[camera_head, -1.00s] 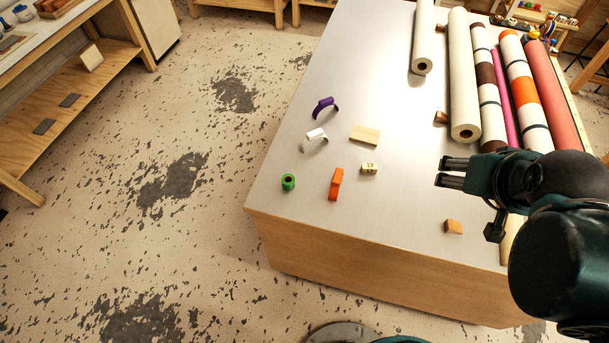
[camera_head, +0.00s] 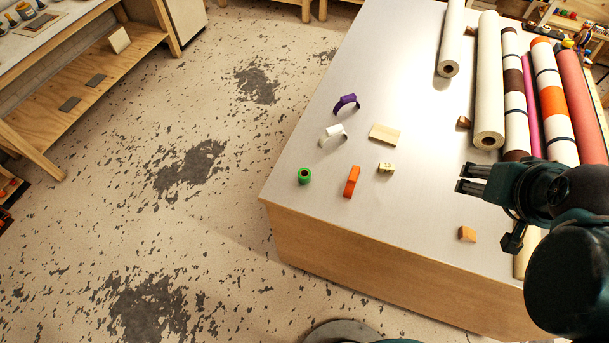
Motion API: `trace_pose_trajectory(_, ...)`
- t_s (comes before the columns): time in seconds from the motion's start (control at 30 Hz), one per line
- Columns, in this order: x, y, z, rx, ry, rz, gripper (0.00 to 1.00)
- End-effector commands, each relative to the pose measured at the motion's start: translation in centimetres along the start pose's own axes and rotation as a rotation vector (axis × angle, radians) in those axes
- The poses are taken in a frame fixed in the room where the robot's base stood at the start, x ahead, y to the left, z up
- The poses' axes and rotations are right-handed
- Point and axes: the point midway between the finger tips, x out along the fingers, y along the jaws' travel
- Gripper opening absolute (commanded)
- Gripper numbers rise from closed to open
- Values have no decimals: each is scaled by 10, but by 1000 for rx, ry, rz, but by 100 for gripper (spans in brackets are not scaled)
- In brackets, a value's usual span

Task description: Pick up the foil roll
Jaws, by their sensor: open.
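No single thing is plainly marked as the foil roll. A small green roll (camera_head: 304,176) with a dark hole in its end stands near the table's left edge. Several long rolls lie at the right: a short cream roll (camera_head: 453,40), a longer cream roll (camera_head: 488,80), a banded white and brown roll (camera_head: 515,105), a magenta roll (camera_head: 533,95), a white and orange roll (camera_head: 553,100) and a red roll (camera_head: 583,90). My gripper (camera_head: 464,178) is open and empty, at the near ends of the long rolls, pointing left. It hides part of them.
The table (camera_head: 400,235) also holds a purple curved piece (camera_head: 346,103), a white curved piece (camera_head: 333,133), an orange piece (camera_head: 352,181), a flat wood block (camera_head: 384,134), a small marked block (camera_head: 386,168) and a wooden wedge (camera_head: 467,234). Floor lies open to the left.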

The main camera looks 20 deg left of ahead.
Motion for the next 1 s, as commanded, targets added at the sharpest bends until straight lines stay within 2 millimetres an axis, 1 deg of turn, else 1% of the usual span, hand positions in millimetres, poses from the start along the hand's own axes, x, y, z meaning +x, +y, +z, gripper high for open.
trace_pose_trajectory(0.37, 0, -1, 0, -3, -1, -1, 44)
trace_pose_trajectory(0.57, 4, -7, -5, -40, -13, -11, 44)
trace_pose_trajectory(0.77, 15, -24, -14, -133, -45, -34, 44)
trace_pose_trajectory(1.0, 33, -54, -26, -289, -95, -75, 44)
